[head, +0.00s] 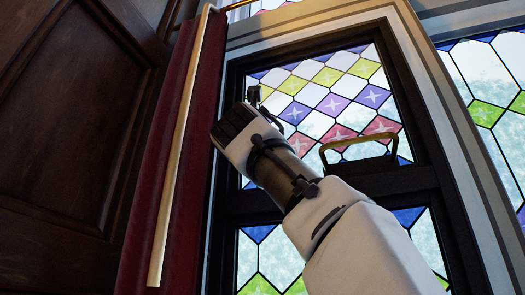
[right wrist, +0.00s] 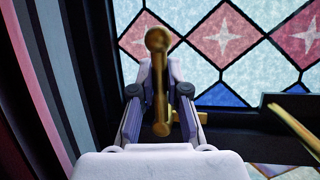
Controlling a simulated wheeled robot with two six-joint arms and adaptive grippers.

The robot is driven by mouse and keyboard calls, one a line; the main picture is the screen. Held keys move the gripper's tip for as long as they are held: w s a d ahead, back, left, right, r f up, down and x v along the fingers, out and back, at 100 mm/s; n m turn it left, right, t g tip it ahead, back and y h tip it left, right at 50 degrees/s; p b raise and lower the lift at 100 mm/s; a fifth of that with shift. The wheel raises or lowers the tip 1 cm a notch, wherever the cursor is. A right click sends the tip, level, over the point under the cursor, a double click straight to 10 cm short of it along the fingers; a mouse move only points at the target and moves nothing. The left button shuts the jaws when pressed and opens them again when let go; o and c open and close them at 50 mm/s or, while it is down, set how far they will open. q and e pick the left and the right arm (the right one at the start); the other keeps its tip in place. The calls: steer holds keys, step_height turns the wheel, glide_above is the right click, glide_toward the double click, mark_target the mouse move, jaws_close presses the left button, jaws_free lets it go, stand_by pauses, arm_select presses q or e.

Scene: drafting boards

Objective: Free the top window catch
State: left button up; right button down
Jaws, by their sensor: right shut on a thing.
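In the right wrist view a brass catch (right wrist: 158,75), a narrow upright bar with a round knob at its upper end, stands between the fingers of my right gripper (right wrist: 160,95). The gripper is shut on it, at the left side of the dark window frame. In the head view my right gripper (head: 254,98) reaches up from the lower right to the left part of the upper window sash (head: 415,115). The catch is hidden there behind my gripper and wrist. My left gripper is in neither view.
A brass pull handle (head: 358,142) sits on the dark cross rail, right of my arm; it also shows in the right wrist view (right wrist: 295,127). A red curtain (head: 183,215) and a long pale rod (head: 182,140) hang close on the left, beside dark wood panelling (head: 60,130).

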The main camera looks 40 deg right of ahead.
steer(key=c, duration=1.5)
jaws_free()
steer(key=shift+f, duration=0.1)
steer(key=shift+o, duration=0.4)
steer(key=shift+w+d, duration=0.1)
